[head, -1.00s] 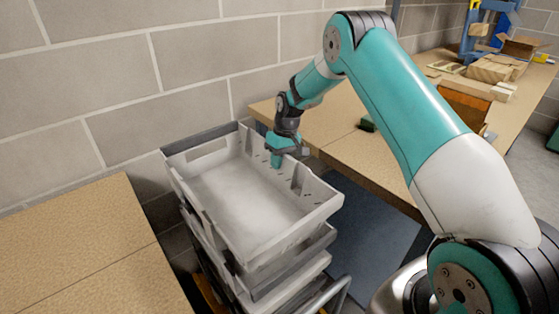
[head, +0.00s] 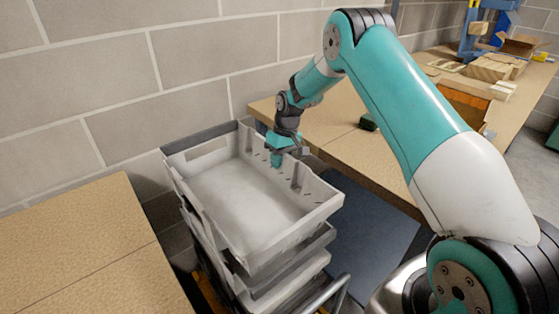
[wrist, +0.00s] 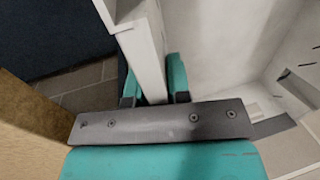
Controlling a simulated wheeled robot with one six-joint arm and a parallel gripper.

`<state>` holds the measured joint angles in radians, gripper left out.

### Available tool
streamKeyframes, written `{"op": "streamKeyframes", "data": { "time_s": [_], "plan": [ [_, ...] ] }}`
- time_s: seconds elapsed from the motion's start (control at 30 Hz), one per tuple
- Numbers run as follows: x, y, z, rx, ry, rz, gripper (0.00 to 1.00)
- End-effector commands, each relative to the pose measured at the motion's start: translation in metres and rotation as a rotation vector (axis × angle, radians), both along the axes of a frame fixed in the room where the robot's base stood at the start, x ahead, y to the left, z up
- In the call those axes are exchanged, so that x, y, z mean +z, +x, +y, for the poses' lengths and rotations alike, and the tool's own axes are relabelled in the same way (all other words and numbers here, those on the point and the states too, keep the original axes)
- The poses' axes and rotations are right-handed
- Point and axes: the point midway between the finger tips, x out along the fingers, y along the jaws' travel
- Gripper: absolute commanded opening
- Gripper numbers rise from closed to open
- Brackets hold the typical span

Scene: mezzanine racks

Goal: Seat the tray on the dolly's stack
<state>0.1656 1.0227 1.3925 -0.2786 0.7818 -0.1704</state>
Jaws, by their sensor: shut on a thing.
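The light grey tray (head: 298,229) is empty and lies over the stack of grey trays (head: 292,264) in the head view. My gripper (head: 277,160) is shut on the tray's right-hand side wall, near its far end. In the wrist view the tray wall (wrist: 147,55) passes between the teal fingers (wrist: 153,82). The tray's near edge sits just above a darker grey tray; I cannot tell whether it rests fully on it. The dolly is mostly hidden under the stack; a metal tube (head: 326,295) and an orange part (head: 207,291) show low down.
A wooden table (head: 75,240) stands close on the left, and a long workbench (head: 355,145) with wooden pieces (head: 490,70) runs behind on the right. A block wall (head: 130,90) is close behind the stack. A dark mat (head: 370,235) lies right of the stack.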

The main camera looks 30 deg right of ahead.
Motion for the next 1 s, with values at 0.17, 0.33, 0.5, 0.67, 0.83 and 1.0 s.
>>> {"op": "streamKeyframes", "data": {
  "time_s": [0.17, 0.33, 0.5, 0.67, 0.83, 1.0],
  "plan": [
    [0.002, 0.000, 0.000, 0.002, 0.001, -0.002, 0.00],
    [0.001, 0.000, 0.000, 0.002, 0.000, -0.002, 0.00],
    [0.000, 0.000, 0.000, 0.002, 0.001, -0.002, 0.00],
    [-0.002, 0.000, 0.000, 0.002, 0.001, -0.002, 0.00],
    [-0.005, 0.000, 0.000, 0.002, 0.001, -0.001, 0.00],
    [-0.009, 0.000, 0.000, 0.002, 0.001, -0.001, 0.00]
  ]
}}
